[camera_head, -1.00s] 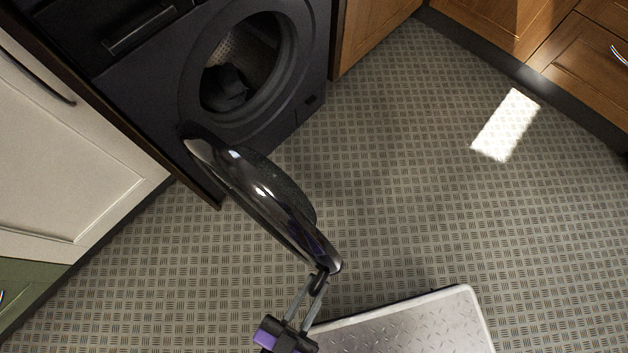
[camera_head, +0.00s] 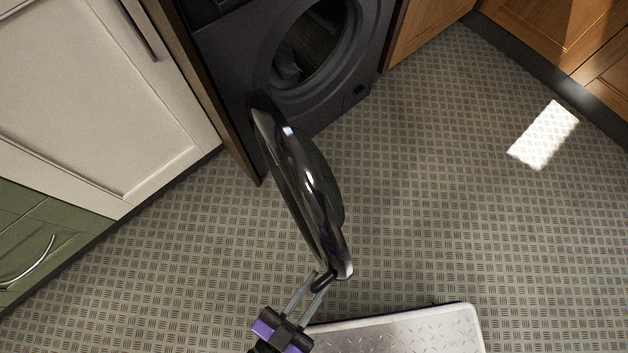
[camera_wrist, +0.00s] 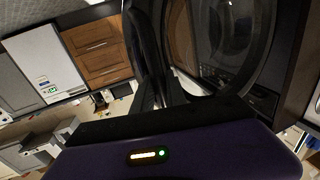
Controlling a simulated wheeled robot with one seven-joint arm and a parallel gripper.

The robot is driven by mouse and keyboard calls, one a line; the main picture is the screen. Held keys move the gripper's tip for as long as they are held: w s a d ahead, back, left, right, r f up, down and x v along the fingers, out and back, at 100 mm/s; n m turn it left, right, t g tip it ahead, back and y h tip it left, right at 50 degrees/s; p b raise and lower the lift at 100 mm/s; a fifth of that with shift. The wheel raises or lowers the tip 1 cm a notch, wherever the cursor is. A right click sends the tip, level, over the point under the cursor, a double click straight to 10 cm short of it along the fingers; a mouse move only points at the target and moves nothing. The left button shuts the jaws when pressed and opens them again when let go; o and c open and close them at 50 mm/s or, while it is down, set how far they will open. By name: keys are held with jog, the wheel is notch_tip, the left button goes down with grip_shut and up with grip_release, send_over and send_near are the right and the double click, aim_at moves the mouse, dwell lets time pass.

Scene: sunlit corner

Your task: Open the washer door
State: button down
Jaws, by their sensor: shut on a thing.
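The dark washer (camera_head: 225,50) stands at the top of the head view, with its round opening (camera_head: 310,45) uncovered and dark cloth (camera_head: 287,68) inside. Its glossy black door (camera_head: 300,185) stands swung wide out from the front, hinged at the left of the opening. My gripper (camera_head: 324,284) is at the bottom centre of the head view, shut on the free outer edge of the door.
White cabinet (camera_head: 90,90) and green drawers (camera_head: 40,240) stand at the left. Wooden cabinets (camera_head: 530,30) line the upper right. The patterned floor (camera_head: 440,190) is clear at the right, with a bright sunlit patch (camera_head: 544,134). My metal base plate (camera_head: 400,335) shows at the bottom.

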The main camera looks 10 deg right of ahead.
jog(key=c, duration=1.3)
grip_release()
jog(key=shift+c, duration=0.2)
jog(key=v, duration=0.7)
jog(key=shift+s+a, duration=0.25)
jog(key=shift+d, duration=0.1)
jog(key=d+r+n+t+y, duration=0.1)
jog(key=d+r+n+y, duration=0.25)
jog(key=d, duration=0.55)
jog(key=d+r+n+t+y, duration=0.15)
jog(key=d+y, duration=0.35)
jog(key=d, duration=0.5)
jog(key=w+d+r+n+g+y, duration=0.1)
jog(key=w+d+r+n+y, duration=0.35)
jog(key=r, duration=0.65)
notch_tip(320, 180, up, 28)
jog(key=h+p, duration=0.1)
jog(key=p, duration=2.8)
jog(key=shift+d+m, duration=0.35)
jog(key=shift+d, duration=0.1)
